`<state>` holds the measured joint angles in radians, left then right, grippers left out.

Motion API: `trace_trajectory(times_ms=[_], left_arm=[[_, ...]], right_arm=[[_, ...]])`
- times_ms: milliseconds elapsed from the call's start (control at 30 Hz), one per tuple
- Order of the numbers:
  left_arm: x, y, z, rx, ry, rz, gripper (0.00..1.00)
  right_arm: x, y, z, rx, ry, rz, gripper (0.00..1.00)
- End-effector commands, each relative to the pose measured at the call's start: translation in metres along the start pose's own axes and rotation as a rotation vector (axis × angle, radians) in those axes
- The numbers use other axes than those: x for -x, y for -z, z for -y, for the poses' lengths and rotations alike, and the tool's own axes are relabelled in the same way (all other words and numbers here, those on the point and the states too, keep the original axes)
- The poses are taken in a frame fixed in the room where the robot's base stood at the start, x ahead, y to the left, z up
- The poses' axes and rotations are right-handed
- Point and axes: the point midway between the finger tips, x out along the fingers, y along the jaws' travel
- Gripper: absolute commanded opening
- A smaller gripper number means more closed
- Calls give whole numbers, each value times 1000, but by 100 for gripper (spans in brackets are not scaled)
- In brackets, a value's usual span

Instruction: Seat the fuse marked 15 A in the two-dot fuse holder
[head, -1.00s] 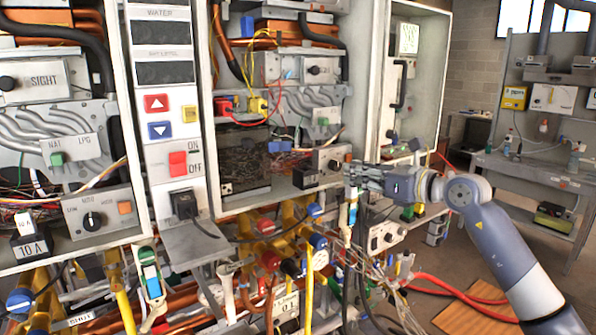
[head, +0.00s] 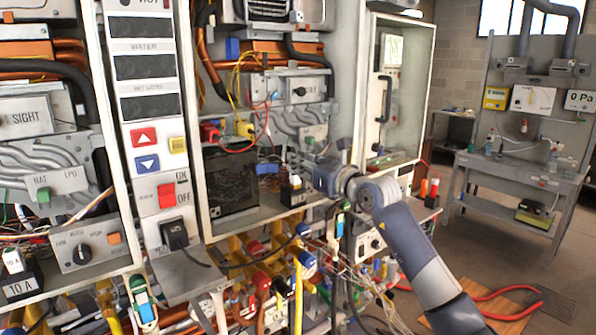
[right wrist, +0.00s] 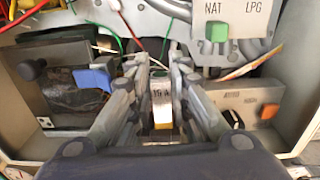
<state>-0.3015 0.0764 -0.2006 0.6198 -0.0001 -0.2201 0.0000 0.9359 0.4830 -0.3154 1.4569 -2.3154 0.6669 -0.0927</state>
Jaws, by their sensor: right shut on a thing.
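The fuse marked 15 A (right wrist: 160,98) is a white piece with a yellow band, upright between the fingers of my right gripper (right wrist: 160,75) in the right wrist view. My right gripper (head: 298,166) is shut on it, over the shelf of the middle heater in the head view. A black fuse holder (head: 292,197) stands on that shelf directly below the gripper. White shows just above it, but I cannot tell whether the fuse touches or sits in it. The holder's dots are not readable. My left gripper is not in view.
Another black holder, labelled 10 A (head: 20,288), stands at far left with a white fuse (head: 13,261). A dark window panel (head: 232,182) is left of my gripper. A control box with a NAT/LPG switch (right wrist: 215,33) lies beyond it. Pipes and wires crowd below the shelf.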

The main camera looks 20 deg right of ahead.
Motion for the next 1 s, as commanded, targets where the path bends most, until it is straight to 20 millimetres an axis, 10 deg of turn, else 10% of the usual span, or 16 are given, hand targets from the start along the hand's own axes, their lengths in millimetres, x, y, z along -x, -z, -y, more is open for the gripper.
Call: trace_trajectory(times_ms=[600,700,1000], left_arm=[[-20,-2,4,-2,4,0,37],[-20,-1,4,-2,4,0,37],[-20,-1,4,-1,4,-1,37]], right_arm=[[-6,37,-4,2,1,-3,0],[-6,38,-4,2,1,-3,38],[-6,36,-4,2,1,-1,38]])
